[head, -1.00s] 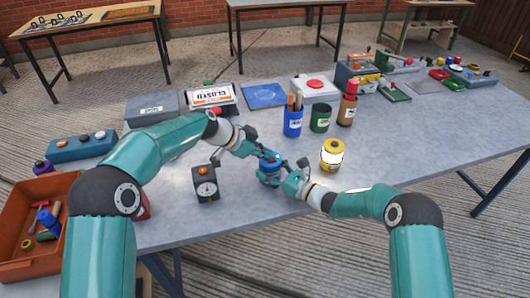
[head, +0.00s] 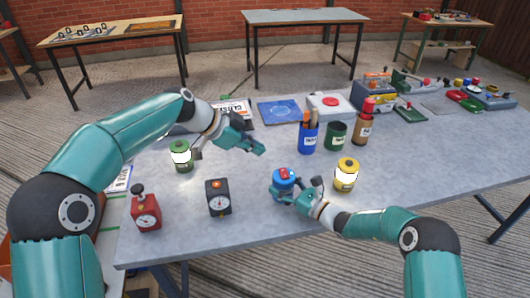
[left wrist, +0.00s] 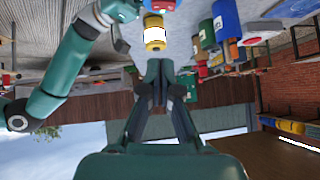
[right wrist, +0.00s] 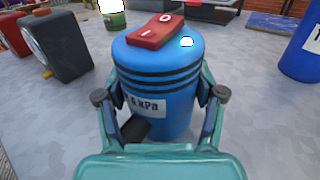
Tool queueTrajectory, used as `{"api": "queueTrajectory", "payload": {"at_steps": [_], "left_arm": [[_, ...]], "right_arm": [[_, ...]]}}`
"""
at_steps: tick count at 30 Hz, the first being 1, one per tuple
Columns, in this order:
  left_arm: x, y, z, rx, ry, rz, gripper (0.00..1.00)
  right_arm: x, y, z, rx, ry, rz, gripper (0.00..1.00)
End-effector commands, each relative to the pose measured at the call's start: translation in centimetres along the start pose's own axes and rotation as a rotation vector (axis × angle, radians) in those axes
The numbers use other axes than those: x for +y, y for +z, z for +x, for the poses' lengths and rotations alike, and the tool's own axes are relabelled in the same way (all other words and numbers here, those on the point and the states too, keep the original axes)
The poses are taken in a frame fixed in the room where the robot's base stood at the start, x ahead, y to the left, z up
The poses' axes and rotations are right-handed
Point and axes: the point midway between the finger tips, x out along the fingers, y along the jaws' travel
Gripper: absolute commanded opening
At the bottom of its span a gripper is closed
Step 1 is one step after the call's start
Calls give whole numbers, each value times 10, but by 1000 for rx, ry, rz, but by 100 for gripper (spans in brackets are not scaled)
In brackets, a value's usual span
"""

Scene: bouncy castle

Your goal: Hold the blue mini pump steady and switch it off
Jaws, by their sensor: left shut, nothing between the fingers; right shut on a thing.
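The blue mini pump (head: 284,176) stands upright on the grey table. In the right wrist view the pump (right wrist: 165,85) has dark bands, a partly hidden kPa label and a red rocker switch (right wrist: 156,31) marked I and O. A small bright spot shows beside the switch. I cannot tell which end is pressed. My right gripper (right wrist: 160,98) is shut around the pump's sides; it also shows in the head view (head: 287,190). My left gripper (head: 258,148) is shut and empty, raised behind and left of the pump, apart from it. Its closed fingers show in the left wrist view (left wrist: 160,75).
A yellow canister (head: 346,175) stands right of the pump. A black gauge box (head: 218,197), a red gauge box (head: 146,211) and a green canister (head: 181,156) stand left. Blue (head: 307,138), green (head: 336,134) and brown (head: 364,128) containers stand behind. Bare table lies between.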

Motion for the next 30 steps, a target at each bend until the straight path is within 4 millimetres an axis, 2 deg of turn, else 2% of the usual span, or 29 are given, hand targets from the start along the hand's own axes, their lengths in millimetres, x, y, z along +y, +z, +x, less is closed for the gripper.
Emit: {"api": "queueTrajectory", "payload": {"at_steps": [1,11,19,30], "left_arm": [[0,1,-1,-1,0,-1,0],[0,1,-2,-1,1,0,0],[-14,-3,0,-5,0,-1,0],[-14,-3,2,-5,1,-2,0]], "right_arm": [[1,-7,-1,12,0,5,12],[1,-7,-1,12,0,5,12],[1,-7,-1,12,0,5,12],[1,-7,-1,12,0,5,12]]}}
